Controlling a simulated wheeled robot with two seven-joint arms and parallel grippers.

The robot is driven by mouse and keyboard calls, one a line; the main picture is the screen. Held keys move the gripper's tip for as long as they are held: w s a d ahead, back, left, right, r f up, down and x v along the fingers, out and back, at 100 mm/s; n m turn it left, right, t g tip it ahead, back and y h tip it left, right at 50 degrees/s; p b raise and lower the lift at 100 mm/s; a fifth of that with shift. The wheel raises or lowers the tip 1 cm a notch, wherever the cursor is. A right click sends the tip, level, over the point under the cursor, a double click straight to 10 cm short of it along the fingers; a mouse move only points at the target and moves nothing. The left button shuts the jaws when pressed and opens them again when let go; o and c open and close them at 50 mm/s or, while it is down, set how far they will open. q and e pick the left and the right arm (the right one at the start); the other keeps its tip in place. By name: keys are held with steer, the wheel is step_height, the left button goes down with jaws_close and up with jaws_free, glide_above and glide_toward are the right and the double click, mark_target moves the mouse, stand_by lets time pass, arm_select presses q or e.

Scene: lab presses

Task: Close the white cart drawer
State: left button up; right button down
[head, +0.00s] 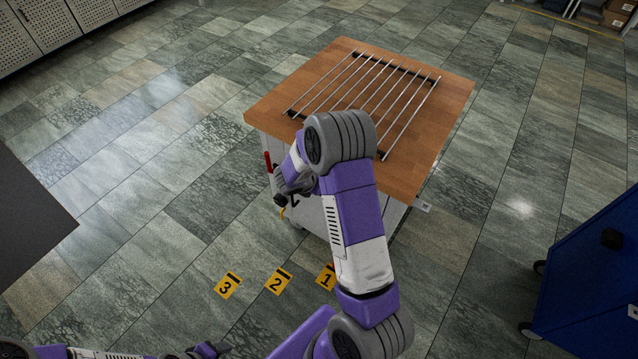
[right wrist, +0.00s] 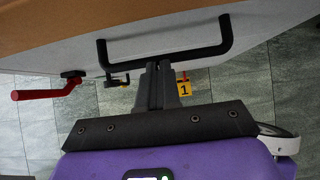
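The white cart (head: 312,213) has a wooden top (head: 420,160) and stands ahead of me. In the right wrist view, its white front (right wrist: 75,58) carries a black bar handle (right wrist: 170,58) below the wooden edge. My right gripper (right wrist: 160,66) has its fingers close together, with the tips at the middle of the handle bar; whether they touch it is unclear. In the head view, this gripper (head: 284,190) is partly hidden at the cart's left side by my arm. How far out the drawer is cannot be told. My left gripper (head: 212,351) is low at the bottom edge.
A metal rod rack (head: 365,90) lies on the cart top. A red lever (right wrist: 48,90) sticks out left of the black handle. Yellow floor markers 3 (head: 228,286), 2 (head: 279,281) and 1 (head: 326,277) lie before the cart. A blue cabinet (head: 590,275) stands at right; floor around is clear.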

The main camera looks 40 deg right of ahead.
steer(key=shift+d+r, duration=0.1)
steer(key=shift+d, duration=0.1)
steer(key=a+f+p+v, duration=0.2)
steer(key=p+v, duration=0.1)
steer(key=v, duration=1)
steer(key=shift+s+a+r, duration=0.15)
steer(key=shift+s+a, duration=0.05)
steer(key=s+a+f+m+y, duration=0.4)
steer(key=s+a+f+m, duration=0.1)
steer(key=a+m, duration=0.2)
steer(key=s+a+f+m+y+p, duration=0.1)
steer(key=s+a+f+m+y, duration=0.3)
steer(key=a+m, duration=0.4)
steer(key=s+a+f+m+g+y+p, duration=0.1)
steer(key=s+a+f+m+y, duration=0.2)
steer(key=s+a+f+m, duration=0.3)
steer(key=shift+a+f+m+y, duration=0.4)
steer(key=shift+a+f+m, duration=0.5)
steer(key=shift+a+m, duration=0.15)
